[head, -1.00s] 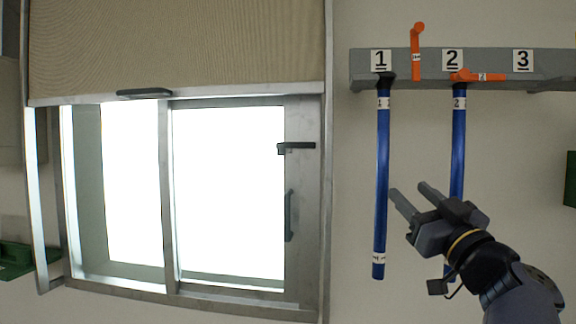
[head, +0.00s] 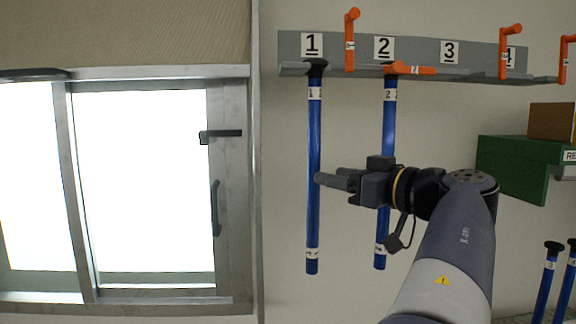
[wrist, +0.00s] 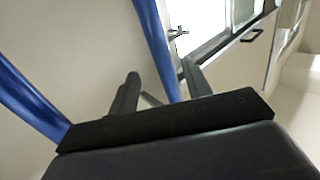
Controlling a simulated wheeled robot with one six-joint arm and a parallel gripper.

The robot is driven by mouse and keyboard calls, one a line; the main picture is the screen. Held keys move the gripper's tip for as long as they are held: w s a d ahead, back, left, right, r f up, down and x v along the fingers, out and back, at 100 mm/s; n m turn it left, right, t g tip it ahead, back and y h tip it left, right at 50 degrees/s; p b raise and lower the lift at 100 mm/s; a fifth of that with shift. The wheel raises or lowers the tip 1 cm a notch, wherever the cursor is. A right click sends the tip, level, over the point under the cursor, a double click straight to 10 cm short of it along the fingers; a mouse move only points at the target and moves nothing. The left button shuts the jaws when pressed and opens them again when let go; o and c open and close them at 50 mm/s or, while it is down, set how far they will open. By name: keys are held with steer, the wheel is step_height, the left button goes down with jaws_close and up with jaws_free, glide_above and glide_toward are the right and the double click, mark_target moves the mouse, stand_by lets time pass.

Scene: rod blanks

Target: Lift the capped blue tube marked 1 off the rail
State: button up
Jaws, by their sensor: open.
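The blue tube marked 1 (head: 314,150) hangs upright from the grey rail (head: 470,73) under the label 1. It has a black cap and white bands near its top and bottom. My gripper (head: 322,179) is open and empty, its fingertips at the tube's right side, below its middle. In the wrist view, tube 1 (wrist: 154,40) runs down between the two spread fingers (wrist: 160,88); I cannot tell if they touch it. An orange lever (head: 350,42) stands upright just right of tube 1's cap.
A second blue tube (head: 389,125) hangs under label 2, partly behind my gripper, with an orange lever (head: 412,70) lying level at its top. More upright orange levers and a green box (head: 510,165) are at right. A window (head: 140,180) is at left.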

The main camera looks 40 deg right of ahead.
mark_target(319, 170)
steer(key=w, duration=0.2)
steer(key=w+a+p, duration=0.1)
steer(key=w, duration=0.2)
steer(key=shift+w+r, duration=0.2)
steer(key=shift+w, duration=0.1)
steer(key=shift+c, duration=0.4)
jaws_close()
steer(key=shift+r, duration=0.1)
